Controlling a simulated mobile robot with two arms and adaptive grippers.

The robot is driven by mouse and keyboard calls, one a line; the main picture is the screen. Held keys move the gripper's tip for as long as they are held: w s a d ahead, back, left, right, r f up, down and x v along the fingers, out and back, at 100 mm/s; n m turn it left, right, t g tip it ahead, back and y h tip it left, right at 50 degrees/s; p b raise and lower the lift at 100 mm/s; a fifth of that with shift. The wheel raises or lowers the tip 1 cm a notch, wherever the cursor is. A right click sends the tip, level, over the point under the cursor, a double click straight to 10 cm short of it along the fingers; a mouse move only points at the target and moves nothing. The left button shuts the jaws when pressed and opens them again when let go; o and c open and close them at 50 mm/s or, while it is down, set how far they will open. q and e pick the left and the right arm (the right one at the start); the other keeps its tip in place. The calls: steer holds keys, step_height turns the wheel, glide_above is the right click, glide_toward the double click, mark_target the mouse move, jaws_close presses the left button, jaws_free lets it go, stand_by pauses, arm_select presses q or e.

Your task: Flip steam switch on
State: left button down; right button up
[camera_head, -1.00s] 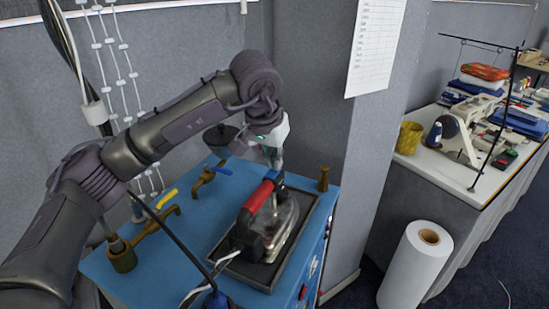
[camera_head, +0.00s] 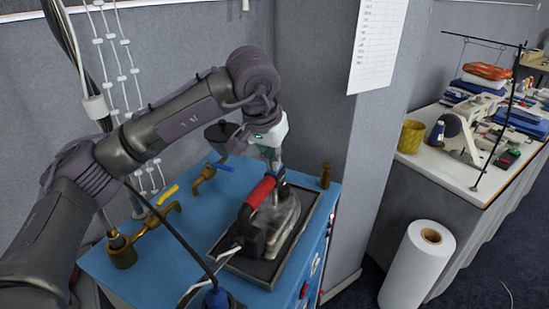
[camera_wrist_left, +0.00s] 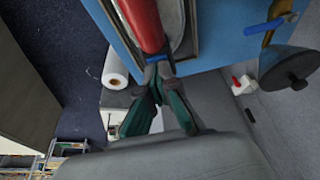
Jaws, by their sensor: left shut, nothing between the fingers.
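The steam iron (camera_head: 283,222) with a red handle (camera_head: 262,191) rests on a dark tray (camera_head: 233,262) on the blue cabinet top. My left gripper (camera_head: 276,176) comes down over the far end of the handle. In the left wrist view the red handle (camera_wrist_left: 141,24) ends just beyond the fingertips (camera_wrist_left: 160,72), which are together and hold nothing. A small blue-grey part (camera_wrist_left: 157,58) sits at that handle end, at or very near the fingertips; I cannot tell whether they touch. Small red and white controls (camera_head: 304,290) show on the cabinet's side. My right gripper is out of view.
Brass valves with a yellow lever (camera_head: 167,195) and a blue lever (camera_head: 222,167) stand left of the iron. A brass post (camera_head: 325,176) stands behind right. Cables cross the cabinet's front. A white roll (camera_head: 414,267) and a sewing table (camera_head: 465,170) are at right.

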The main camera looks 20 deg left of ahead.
arm_select(q)
steer(key=shift+r, duration=0.5)
steer(key=v, duration=1.1)
steer(key=shift+s, duration=0.15)
